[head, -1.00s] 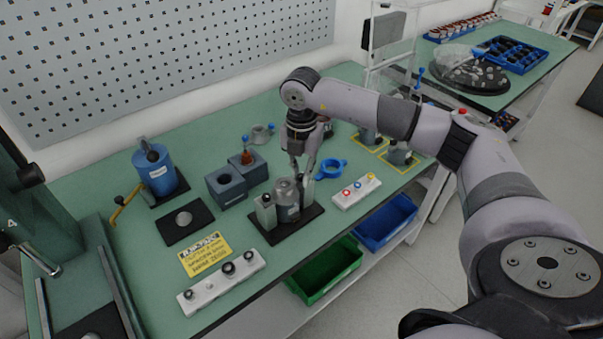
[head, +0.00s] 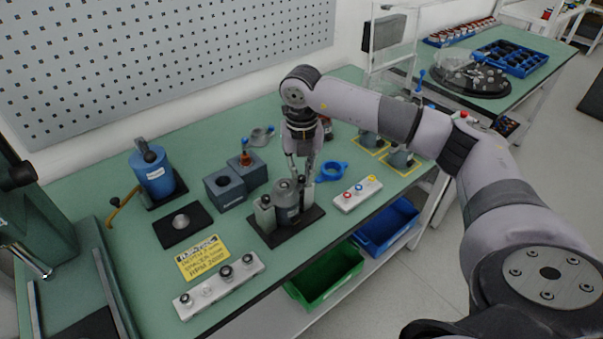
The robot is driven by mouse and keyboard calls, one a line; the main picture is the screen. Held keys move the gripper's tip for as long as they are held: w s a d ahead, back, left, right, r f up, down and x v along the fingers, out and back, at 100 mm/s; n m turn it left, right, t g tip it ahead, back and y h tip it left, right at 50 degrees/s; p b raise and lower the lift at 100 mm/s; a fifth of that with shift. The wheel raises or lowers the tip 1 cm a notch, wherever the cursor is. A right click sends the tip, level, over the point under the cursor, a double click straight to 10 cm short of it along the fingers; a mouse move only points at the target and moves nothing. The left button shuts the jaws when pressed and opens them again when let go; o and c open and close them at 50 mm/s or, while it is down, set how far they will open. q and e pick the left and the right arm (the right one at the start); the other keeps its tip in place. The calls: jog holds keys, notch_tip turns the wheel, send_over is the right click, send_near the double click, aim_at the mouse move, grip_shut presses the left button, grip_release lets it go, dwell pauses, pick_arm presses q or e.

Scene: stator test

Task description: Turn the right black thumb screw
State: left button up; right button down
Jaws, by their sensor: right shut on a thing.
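A grey metal cylinder (head: 286,203) stands in a test fixture on a black base plate (head: 268,238), between small grey side blocks such as the left one (head: 264,214). My right gripper (head: 301,178) points down at the top right of this fixture. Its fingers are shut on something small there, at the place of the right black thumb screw. My left gripper is not in view.
A white strip with black knobs (head: 213,290) and a yellow label (head: 203,257) lie front left. A white button box (head: 357,195) and a blue ring (head: 331,171) are right of the fixture. Grey blocks (head: 224,189) stand left. Green (head: 325,281) and blue bins sit below the edge.

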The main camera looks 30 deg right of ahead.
aim_at(302, 176)
jog(key=c, duration=1.5)
grip_release()
jog(key=shift+c, duration=0.2)
jog(key=shift+d+r, duration=0.1)
jog(key=shift+r, duration=3.9)
